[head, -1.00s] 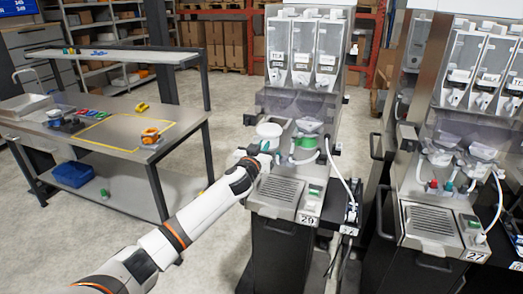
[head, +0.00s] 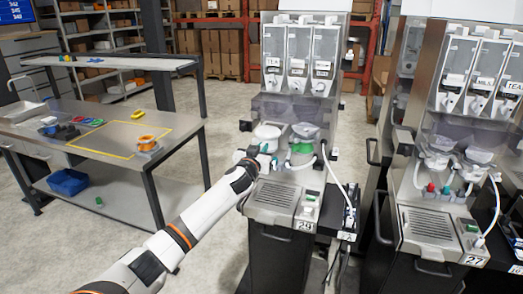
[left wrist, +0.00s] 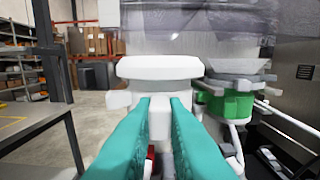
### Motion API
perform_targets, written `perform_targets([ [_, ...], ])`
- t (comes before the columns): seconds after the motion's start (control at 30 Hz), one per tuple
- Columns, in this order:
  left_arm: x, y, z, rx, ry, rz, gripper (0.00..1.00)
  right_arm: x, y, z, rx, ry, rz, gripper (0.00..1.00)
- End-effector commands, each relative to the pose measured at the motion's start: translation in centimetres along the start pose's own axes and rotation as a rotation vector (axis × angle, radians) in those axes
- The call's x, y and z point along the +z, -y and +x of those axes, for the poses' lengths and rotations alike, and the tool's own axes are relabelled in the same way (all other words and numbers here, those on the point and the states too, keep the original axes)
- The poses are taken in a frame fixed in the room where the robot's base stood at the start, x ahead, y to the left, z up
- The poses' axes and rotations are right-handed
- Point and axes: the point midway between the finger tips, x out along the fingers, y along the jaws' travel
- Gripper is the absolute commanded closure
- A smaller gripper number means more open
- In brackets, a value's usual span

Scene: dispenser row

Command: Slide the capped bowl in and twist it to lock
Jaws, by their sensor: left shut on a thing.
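The white capped bowl (head: 267,132) is at the front left of dispenser 29 (head: 286,193), beside a second bowl with a green ring (head: 302,147). My left gripper (head: 265,157) is in front of it. In the left wrist view the teal fingers of this gripper (left wrist: 160,108) are shut on a narrow white part of the capped bowl (left wrist: 158,68), which looks level. The bowl's back and its seat on the machine are hidden, so I cannot tell whether it is locked. My right gripper is not in view.
The green-ringed bowl (left wrist: 232,100) stands close on the right, with a white hose (head: 334,172) beside it. Dispenser 27 (head: 432,225) stands to the right. A steel table (head: 110,137) with small items is at the left, with open floor between.

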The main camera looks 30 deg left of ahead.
Motion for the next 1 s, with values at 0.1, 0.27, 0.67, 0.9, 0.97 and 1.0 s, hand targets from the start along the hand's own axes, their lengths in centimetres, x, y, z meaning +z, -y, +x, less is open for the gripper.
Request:
perform_targets([
  [0.1, 0.0, 0.0, 0.2, 0.000, 0.001, 0.000, 1.00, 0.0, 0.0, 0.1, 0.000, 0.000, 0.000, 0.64],
  [0.27, 0.0, 0.0, 0.9, 0.000, 0.001, -0.001, 1.00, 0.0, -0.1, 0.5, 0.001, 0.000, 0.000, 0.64],
  [0.67, 0.0, 0.0, 2.5, 0.000, 0.001, -0.001, 1.00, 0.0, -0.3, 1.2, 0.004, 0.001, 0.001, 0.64],
  [0.9, 0.1, 0.0, 3.0, -0.001, 0.001, -0.001, 1.00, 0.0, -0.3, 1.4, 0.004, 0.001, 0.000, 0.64],
  [0.97, 0.1, 0.0, 3.0, -0.001, 0.001, 0.000, 1.00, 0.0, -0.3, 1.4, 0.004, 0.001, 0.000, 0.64],
  [1.0, 0.1, 0.0, 3.0, -0.001, 0.001, 0.000, 1.00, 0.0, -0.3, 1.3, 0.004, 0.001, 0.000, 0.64],
])
